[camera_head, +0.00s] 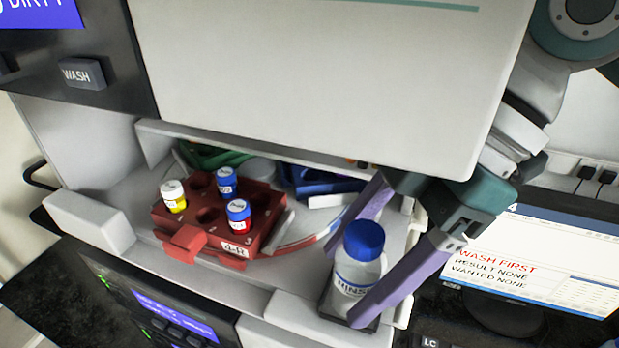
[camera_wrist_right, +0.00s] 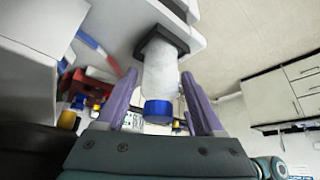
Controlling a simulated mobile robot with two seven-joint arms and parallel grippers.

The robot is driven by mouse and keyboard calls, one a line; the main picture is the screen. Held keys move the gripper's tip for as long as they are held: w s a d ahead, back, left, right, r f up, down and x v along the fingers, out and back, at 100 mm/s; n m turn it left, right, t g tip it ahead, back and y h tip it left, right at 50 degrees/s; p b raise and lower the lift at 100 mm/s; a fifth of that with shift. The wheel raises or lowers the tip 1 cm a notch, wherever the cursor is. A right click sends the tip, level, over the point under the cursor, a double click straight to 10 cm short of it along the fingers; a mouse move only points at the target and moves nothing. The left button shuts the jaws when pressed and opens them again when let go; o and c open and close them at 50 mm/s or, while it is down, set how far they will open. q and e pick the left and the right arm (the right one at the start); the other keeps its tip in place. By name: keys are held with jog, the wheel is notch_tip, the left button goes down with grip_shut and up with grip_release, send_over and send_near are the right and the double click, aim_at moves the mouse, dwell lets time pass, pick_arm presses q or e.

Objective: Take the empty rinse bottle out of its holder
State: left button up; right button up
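The rinse bottle (camera_head: 352,283) is clear-whitish with a blue cap and a label reading RINSE. It stands upright in a dark square holder (camera_head: 336,318) at the front right of the machine. It also shows in the right wrist view (camera_wrist_right: 160,72), its base in the dark holder (camera_wrist_right: 166,38). My right gripper (camera_head: 347,285) is open, its two purple fingers on either side of the bottle. In the right wrist view the gripper (camera_wrist_right: 162,92) shows a gap between each finger and the bottle. My left gripper is not in view.
A red rack (camera_head: 215,222) with several capped tubes sits left of the bottle inside the machine. A large pale cover (camera_head: 320,80) hangs above. A monitor (camera_head: 540,265) reading WASH FIRST stands at the right. A dark control panel (camera_head: 165,310) is at the lower left.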

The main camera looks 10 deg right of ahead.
grip_shut()
dwell(0.3)
jog(key=shift+r, duration=0.15)
